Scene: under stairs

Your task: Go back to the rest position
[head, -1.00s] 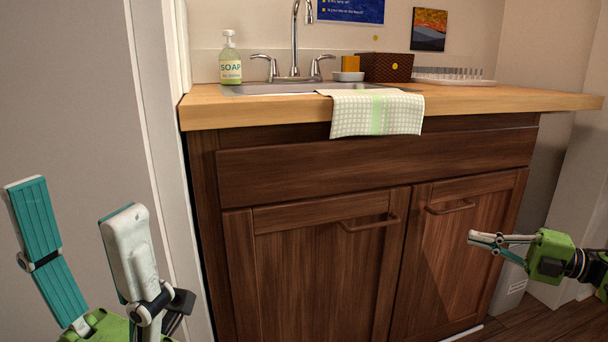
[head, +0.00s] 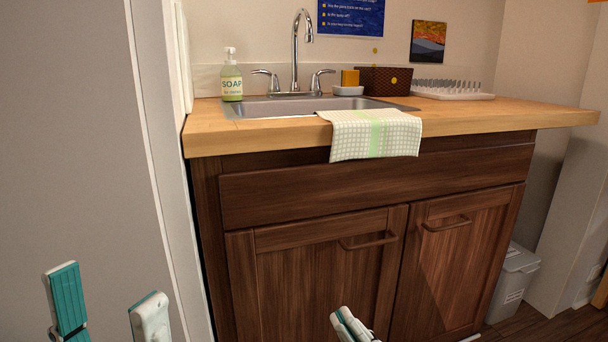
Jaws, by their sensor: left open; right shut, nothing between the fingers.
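My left gripper (head: 108,308) is at the bottom left of the head view, in front of the pale wall. Its two teal and white fingers stand wide apart, with nothing between them. My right gripper (head: 350,322) shows at the bottom middle, in front of the lower cabinet doors. Its fingers are together and hold nothing. Most of both arms is below the picture edge.
A dark wood sink cabinet (head: 300,270) with a wooden counter (head: 480,117) fills the middle. A checked towel (head: 350,145) hangs over its front edge. A soap bottle (head: 231,82), basket (head: 392,80) and dish rack (head: 455,90) stand on top. A grey bin (head: 513,285) is at right.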

